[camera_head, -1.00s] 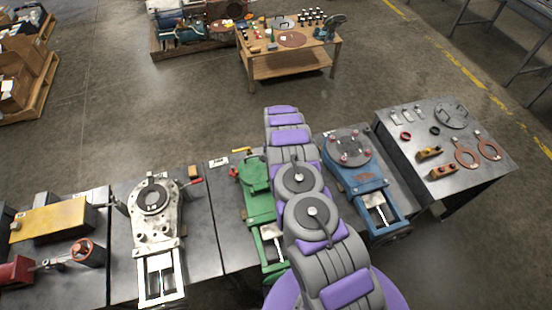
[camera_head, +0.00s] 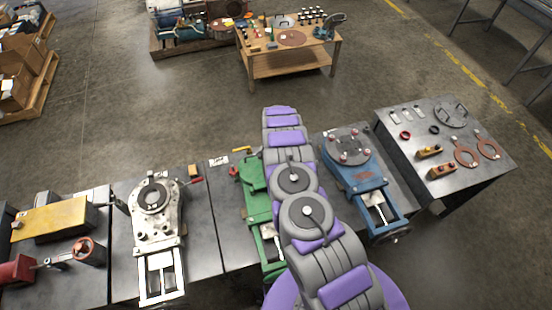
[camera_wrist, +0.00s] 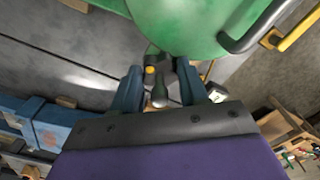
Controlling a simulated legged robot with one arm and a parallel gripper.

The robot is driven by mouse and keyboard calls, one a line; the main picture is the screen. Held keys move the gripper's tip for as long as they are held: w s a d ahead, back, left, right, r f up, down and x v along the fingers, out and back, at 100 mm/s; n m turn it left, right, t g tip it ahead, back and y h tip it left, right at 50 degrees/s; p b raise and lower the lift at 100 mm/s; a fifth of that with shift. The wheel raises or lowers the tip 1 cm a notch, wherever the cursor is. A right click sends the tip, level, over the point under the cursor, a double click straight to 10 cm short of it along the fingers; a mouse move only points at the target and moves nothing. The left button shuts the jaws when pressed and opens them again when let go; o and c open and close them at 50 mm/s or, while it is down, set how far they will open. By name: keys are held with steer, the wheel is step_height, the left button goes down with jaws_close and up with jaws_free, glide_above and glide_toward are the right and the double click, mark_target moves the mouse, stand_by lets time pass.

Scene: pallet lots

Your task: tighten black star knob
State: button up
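A green machine (camera_head: 257,200) stands on the dark bench, partly hidden behind my arm in the head view. Its round green part (camera_wrist: 185,25) fills the top of the wrist view. My gripper (camera_wrist: 160,88) is just below this part, its two blue-grey fingers apart. Between the fingers is a small dark knob-like part (camera_wrist: 159,92) with a rounded end, beside a small yellow spot. I cannot make out a star shape, or whether either finger touches it. In the head view my gripper is hidden by the arm.
A blue machine (camera_head: 360,180) stands to the right of my arm, and a pale metal one (camera_head: 154,220) to the left. A curved dark handle (camera_wrist: 250,35) and a yellow bar (camera_wrist: 295,28) are close to the gripper's upper right in the wrist view.

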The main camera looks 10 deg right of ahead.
steer(key=o, duration=0.4)
steer(key=shift+a, duration=0.1)
steer(key=shift+o, duration=0.2)
step_height(320, 180, up, 17)
steer(key=p, duration=0.1)
stand_by(0.3)
steer(key=shift+r, duration=0.15)
